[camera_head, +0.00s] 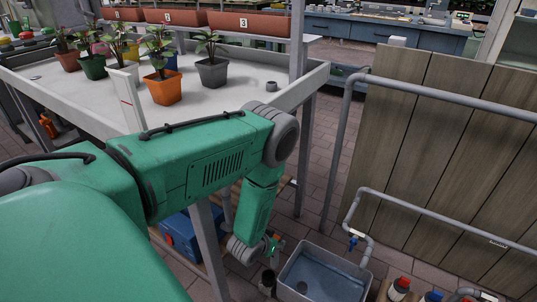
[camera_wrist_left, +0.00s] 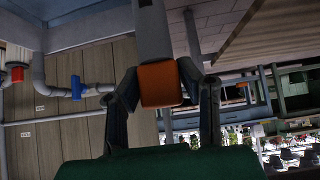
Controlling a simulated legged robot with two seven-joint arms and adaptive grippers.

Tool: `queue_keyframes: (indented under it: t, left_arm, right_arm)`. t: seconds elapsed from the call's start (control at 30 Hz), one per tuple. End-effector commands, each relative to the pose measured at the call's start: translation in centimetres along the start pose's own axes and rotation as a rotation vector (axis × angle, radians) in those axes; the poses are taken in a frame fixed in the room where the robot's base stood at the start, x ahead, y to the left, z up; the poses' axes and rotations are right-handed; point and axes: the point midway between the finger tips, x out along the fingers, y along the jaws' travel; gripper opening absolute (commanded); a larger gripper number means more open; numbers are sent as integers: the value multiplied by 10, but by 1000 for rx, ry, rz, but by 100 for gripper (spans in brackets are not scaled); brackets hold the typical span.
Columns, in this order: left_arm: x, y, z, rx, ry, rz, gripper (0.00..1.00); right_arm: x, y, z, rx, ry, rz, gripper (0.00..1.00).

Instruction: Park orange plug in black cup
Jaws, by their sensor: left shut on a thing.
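My left gripper (camera_head: 273,250) reaches down beside the potting table in the head view and looks small there. In the left wrist view, my left gripper (camera_wrist_left: 160,88) is shut on the orange plug (camera_wrist_left: 160,84), which sits between its two fingers. A grey post-like shape lines up with the plug at the top of that view; I cannot tell whether it belongs to the plug. A small dark cup (camera_head: 267,281) stands just below the gripper in the head view, left of the grey basin. The gap between plug and cup is too small to judge. My right gripper is not in view.
The grey basin (camera_head: 320,277) is close on the right, with a pipe and blue valve (camera_head: 353,243) above it. Bottles with red caps (camera_head: 401,284) stand further right. A blue box (camera_head: 182,236) and table legs are on the left. Potted plants stand on the white table (camera_head: 215,98).

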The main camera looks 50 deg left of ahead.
Motion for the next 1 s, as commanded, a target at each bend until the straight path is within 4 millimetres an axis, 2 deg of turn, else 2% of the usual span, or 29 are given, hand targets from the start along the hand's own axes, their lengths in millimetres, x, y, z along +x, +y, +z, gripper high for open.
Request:
queue_keyframes:
  t: [0.03, 0.13, 0.43, 0.67, 0.87, 1.0]
  left_arm:
    - [2, -8, 8, 0, 0, -4, 0]
    - [6, -17, 18, 1, 1, -6, 0]
    - [45, -20, 58, 1, 0, -7, 0]
    - [57, -20, 70, 1, 1, -7, 0]
    - [77, -20, 90, 1, 1, -6, 0]
    - [77, -20, 90, 0, 1, -6, 0]
  right_arm:
    - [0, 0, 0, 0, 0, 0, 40]
    - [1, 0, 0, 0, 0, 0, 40]
    - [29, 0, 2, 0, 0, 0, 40]
    - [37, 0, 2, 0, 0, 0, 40]
    - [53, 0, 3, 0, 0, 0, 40]
    - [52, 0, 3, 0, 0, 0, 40]
